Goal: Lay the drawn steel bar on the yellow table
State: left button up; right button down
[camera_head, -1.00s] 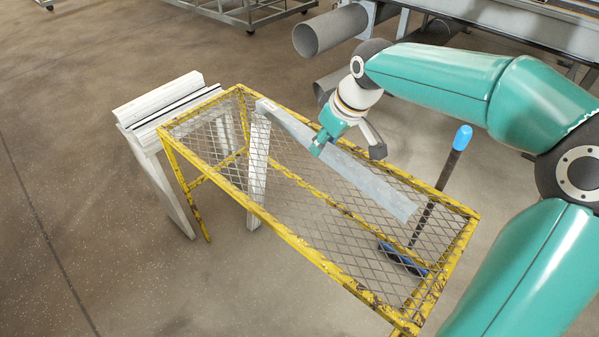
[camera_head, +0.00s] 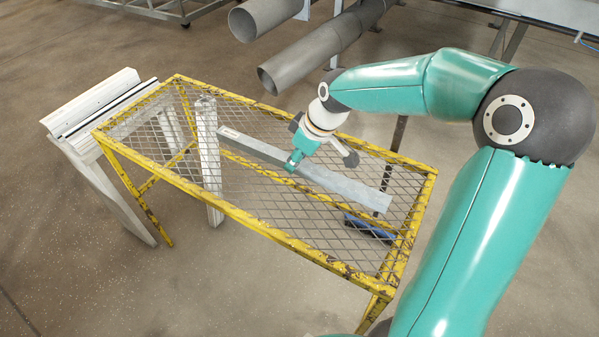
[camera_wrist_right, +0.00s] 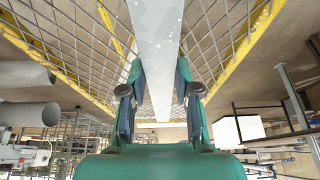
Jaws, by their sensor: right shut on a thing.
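The drawn steel bar (camera_head: 345,186) is a long, flat grey bar. In the head view it lies lengthwise across the yellow table (camera_head: 262,229), within its frame outline. My right gripper (camera_head: 291,163) is shut on the bar near its middle, from above. In the right wrist view the bar (camera_wrist_right: 157,40) runs between the two fingers, with the table's mesh on both sides. I cannot tell whether the bar touches the mesh or is slightly above it. My left gripper is not in view.
A white profile stand (camera_head: 98,106) adjoins the table's left end. A pale upright post (camera_head: 208,160) shows at the table. Large grey pipes (camera_head: 318,50) stick out behind it. A blue-based item (camera_head: 370,228) shows through the mesh at the right.

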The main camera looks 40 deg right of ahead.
jog(key=shift+f+b, duration=0.3)
jog(key=shift+f, duration=2.2)
jog(key=c, duration=0.8)
grip_release()
jog(key=shift+c, duration=0.2)
jog(key=p+v, duration=0.1)
jog(key=v, duration=1.1)
jog(key=shift+s, duration=0.1)
